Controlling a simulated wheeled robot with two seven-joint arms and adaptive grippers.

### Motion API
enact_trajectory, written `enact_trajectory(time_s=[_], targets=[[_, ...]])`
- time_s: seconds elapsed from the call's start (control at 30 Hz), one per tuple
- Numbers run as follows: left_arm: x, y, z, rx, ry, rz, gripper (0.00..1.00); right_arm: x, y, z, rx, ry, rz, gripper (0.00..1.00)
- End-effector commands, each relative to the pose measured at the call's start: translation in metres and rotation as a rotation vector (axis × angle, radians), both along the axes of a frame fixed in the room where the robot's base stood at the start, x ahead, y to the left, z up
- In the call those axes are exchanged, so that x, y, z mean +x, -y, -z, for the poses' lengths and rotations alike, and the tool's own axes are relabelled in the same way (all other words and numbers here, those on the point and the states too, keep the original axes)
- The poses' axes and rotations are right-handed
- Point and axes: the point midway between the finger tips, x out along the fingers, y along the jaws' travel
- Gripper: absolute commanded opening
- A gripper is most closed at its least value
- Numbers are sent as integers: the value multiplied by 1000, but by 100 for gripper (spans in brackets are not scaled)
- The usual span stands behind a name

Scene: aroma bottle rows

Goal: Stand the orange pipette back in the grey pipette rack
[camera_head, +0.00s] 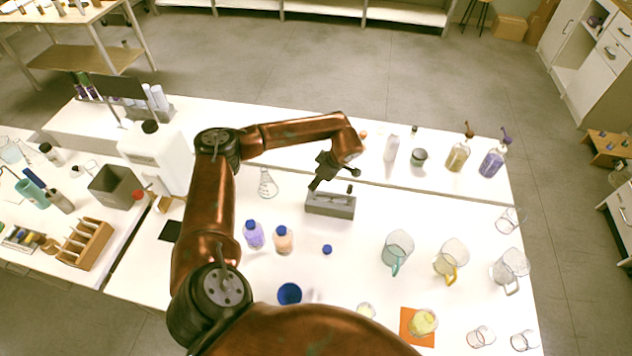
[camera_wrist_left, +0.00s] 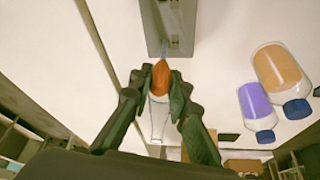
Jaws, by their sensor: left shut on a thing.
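The grey pipette rack (camera_head: 340,211) is a low block on the white table, right of centre-left in the head view. In the left wrist view the left gripper (camera_wrist_left: 156,92) is shut on the orange pipette (camera_wrist_left: 160,76). The pipette's clear thin tip points to the grey rack (camera_wrist_left: 152,20) and overlaps its near end. I cannot tell whether the tip is in the rack or above it. The pipette is hidden in the head view. My right gripper is not in view.
A purple bottle (camera_head: 254,235) and an orange bottle (camera_head: 283,240) stand in front of the rack, left of a small blue cap (camera_head: 327,249). A clear flask (camera_head: 267,184) is left of the rack. A teal-handled beaker (camera_head: 397,247) stands to the right.

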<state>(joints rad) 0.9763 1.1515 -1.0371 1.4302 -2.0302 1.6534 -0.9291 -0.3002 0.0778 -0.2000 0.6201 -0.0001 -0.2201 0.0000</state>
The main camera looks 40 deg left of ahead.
Motion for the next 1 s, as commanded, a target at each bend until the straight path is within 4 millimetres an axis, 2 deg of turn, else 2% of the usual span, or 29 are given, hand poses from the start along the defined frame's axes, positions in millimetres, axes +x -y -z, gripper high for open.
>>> enact_trajectory(time_s=[0.03,0.07,0.33,0.67,1.0], targets=[[0,0,0,0,0,0,11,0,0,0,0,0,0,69],[0,0,0,0,0,0,18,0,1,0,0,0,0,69],[0,0,0,0,0,0,36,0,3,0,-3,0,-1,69],[0,0,-1,0,1,0,37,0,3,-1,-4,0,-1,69],[1,7,-18,-1,1,1,37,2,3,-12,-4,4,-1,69]])
